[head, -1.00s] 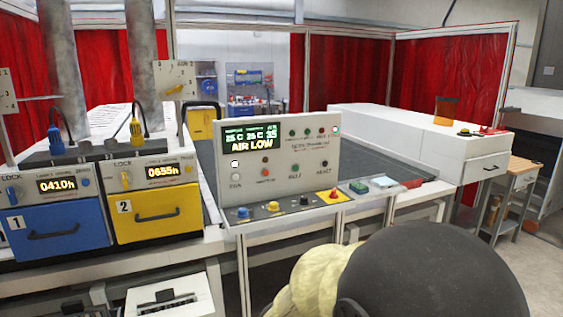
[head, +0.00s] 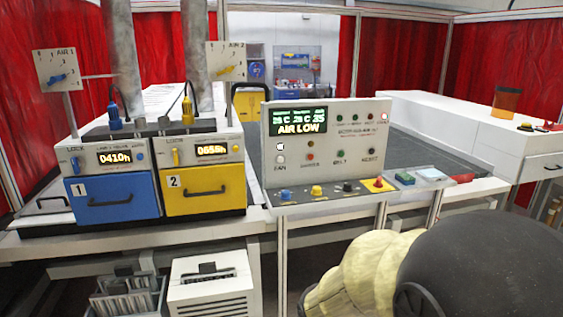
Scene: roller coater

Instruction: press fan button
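The grey control panel (head: 325,160) stands upright at the picture's middle, with a green-lit display (head: 298,121) reading "AIR LOW". The word FAN is printed at its lower left. Above that word is a white round button or lamp (head: 280,147). Below it, on the sloping front ledge, is a blue knob or button (head: 286,194). I cannot tell which of the two is the fan button. My gripper is not in view. A dark rounded form with a cream-coloured part fills the lower right, in front of the bench, and hides what lies behind it.
A yellow button (head: 316,191), a black one (head: 348,186) and a red one on a yellow plate (head: 379,184) share the ledge. A blue drawer unit (head: 112,201) and a yellow one (head: 205,192) stand to the left. A white cabinet (head: 455,130) stands at the right.

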